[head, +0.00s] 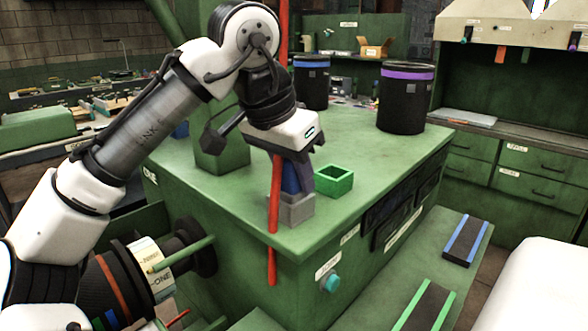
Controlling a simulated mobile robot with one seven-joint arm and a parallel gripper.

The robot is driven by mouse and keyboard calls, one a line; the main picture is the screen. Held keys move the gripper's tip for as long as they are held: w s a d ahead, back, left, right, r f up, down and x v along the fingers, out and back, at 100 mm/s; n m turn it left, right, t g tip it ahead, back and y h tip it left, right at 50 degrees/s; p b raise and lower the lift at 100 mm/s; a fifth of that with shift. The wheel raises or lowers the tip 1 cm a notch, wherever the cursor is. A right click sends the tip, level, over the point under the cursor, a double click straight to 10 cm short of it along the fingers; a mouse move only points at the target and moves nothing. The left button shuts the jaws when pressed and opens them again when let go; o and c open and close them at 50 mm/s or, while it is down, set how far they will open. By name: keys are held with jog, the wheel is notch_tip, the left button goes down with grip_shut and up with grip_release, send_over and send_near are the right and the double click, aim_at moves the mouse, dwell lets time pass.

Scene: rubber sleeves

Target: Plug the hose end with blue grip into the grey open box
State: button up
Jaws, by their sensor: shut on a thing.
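My gripper (297,180) points down at the front corner of the green worktop and is shut on the blue grip (291,179). The blue grip is partly hidden between the fingers. The grey open box (298,211) stands on the worktop directly below the gripper. The lower end of the blue grip meets the box's rim in the picture; I cannot tell whether the hose end is inside it. A red hose-like length (274,200) runs down beside the gripper, in front of the box's left side, and hangs past the worktop edge.
A small green open box (334,180) stands right of the gripper. Black canisters with a purple band (406,98) and a blue band (310,85) stand farther back. A green block (220,155) is at the left. The worktop (375,150) between the green box and the canisters is clear.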

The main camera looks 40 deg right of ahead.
jog(key=o, duration=1.1)
jog(key=v, duration=1.3)
jog(key=shift+r, duration=0.4)
jog(key=shift+s+a, duration=0.1)
jog(key=shift+a, duration=0.05)
